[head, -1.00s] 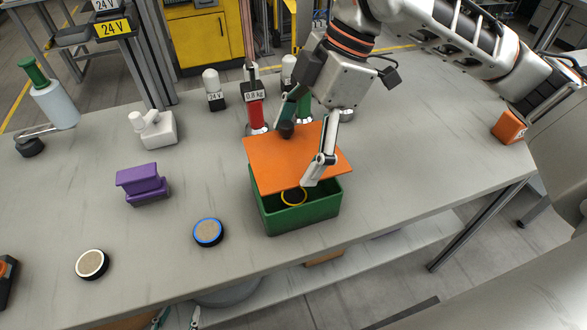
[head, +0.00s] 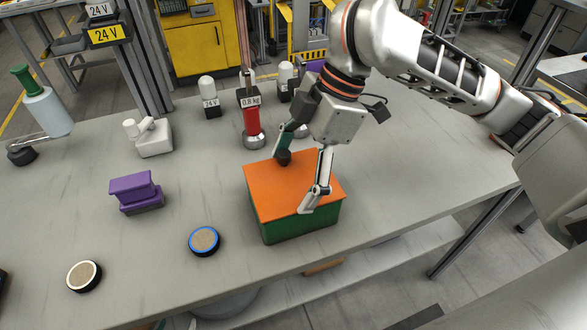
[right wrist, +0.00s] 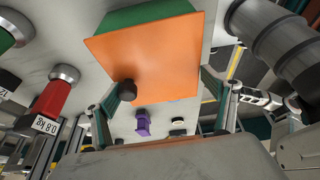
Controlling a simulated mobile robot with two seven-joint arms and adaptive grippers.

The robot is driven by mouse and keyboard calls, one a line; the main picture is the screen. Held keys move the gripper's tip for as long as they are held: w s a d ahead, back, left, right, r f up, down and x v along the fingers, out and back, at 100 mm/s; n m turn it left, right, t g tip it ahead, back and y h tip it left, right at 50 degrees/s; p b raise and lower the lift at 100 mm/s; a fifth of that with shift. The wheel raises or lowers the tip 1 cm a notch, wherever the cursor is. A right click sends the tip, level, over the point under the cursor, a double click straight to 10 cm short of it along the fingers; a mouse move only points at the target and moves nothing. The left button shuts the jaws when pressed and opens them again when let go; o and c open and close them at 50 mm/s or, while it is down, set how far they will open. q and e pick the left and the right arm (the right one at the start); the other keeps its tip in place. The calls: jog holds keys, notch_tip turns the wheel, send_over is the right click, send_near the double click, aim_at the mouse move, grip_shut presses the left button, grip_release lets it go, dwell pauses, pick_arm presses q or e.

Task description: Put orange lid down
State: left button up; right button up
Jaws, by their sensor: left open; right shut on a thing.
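The orange lid (head: 285,187) lies flat over the top of the green box (head: 300,228) in the head view and covers its opening. I see no clear gap between lid and box. A dark round knob (head: 284,156) stands on the lid. My right gripper (head: 297,180) is at the lid, one finger by the knob and the other near the front right edge. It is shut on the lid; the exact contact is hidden. The right wrist view also shows the lid (right wrist: 155,60) and the knob (right wrist: 127,88). Only the tips of my left gripper (head: 177,324) show, open, at the bottom edge.
A red 0.8 kg weight (head: 252,122) stands behind the box. A blue-rimmed disc (head: 204,240), a white-rimmed disc (head: 83,275) and a purple block (head: 135,190) lie to the left. The table (head: 420,165) right of the box is clear.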

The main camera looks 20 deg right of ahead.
jog(key=shift+f, duration=0.2)
jog(key=o, duration=1.1)
jog(key=shift+c, duration=0.2)
jog(key=shift+r+b, duration=0.35)
jog(key=shift+r, duration=0.1)
jog(key=p+v, duration=0.4)
jog(key=v, duration=0.8)
jog(key=shift+r, duration=0.2)
